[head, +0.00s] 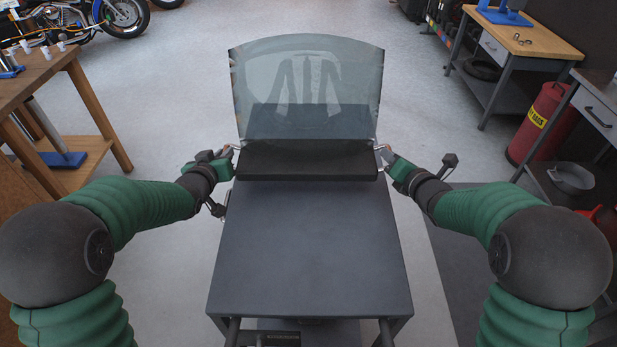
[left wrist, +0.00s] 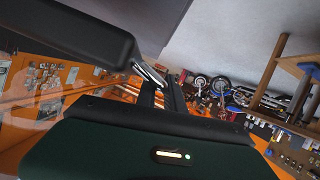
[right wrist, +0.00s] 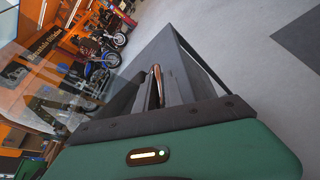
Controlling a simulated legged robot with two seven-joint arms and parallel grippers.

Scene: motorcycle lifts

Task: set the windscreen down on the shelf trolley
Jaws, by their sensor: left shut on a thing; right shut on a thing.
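The windscreen (head: 310,85) is a clear, tinted panel standing upright on a thick black lower part, at the far end of the shelf trolley (head: 310,240). The trolley has a flat dark grey top, bare on its near part. My left gripper (head: 230,152) is shut on the windscreen's left side fitting, and my right gripper (head: 385,154) is shut on the right one. The left wrist view shows the black lower part (left wrist: 70,30) and a metal fitting. The right wrist view shows the clear panel (right wrist: 60,95) beside the fingers. I cannot tell whether the black part touches the trolley top.
A wooden bench (head: 75,75) stands at the left, a workbench (head: 520,45) at the back right. A red drum (head: 540,120) and a grey bowl (head: 572,178) are at the right. A motorcycle (head: 75,20) is far left. Floor around the trolley is clear.

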